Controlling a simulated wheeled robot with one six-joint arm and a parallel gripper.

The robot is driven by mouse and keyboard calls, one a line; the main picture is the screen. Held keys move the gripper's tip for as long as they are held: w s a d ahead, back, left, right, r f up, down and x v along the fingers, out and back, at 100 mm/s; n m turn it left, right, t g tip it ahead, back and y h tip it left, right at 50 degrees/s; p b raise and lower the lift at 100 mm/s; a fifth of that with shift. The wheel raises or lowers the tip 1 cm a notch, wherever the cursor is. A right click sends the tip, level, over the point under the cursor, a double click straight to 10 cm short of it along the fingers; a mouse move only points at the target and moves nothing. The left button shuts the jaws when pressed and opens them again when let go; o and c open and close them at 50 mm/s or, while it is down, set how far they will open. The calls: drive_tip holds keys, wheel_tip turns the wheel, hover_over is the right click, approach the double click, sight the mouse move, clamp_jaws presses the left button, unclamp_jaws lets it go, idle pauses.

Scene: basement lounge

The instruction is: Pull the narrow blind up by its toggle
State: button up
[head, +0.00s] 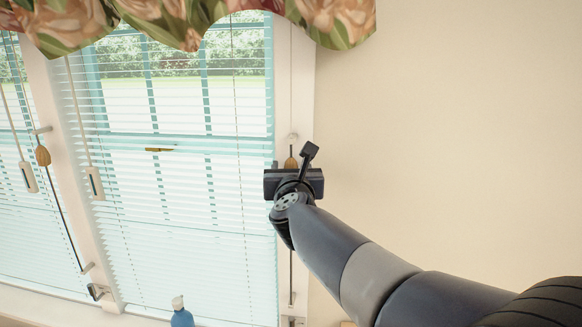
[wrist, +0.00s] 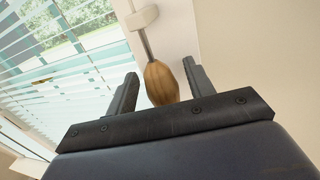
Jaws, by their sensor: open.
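A wooden, pear-shaped toggle (head: 291,163) hangs on a thin vertical cord on the white frame right of the blind (head: 180,200). In the wrist view my gripper (wrist: 161,70) is open, one finger on each side of the toggle, with gaps visible. The blind's pale slats hang down over the window. A second blind (head: 25,220) at the left is cut off, so I cannot compare widths.
Another wooden toggle (head: 42,155) hangs on a cord between the windows. White pulls (head: 28,178) and (head: 95,184) hang nearby. A floral valance (head: 190,18) crosses the top. A blue bottle (head: 181,315) stands below. The wall (head: 450,130) at right is bare.

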drive_tip(key=shift+w, duration=0.2)
clamp_jaws()
idle(0.5)
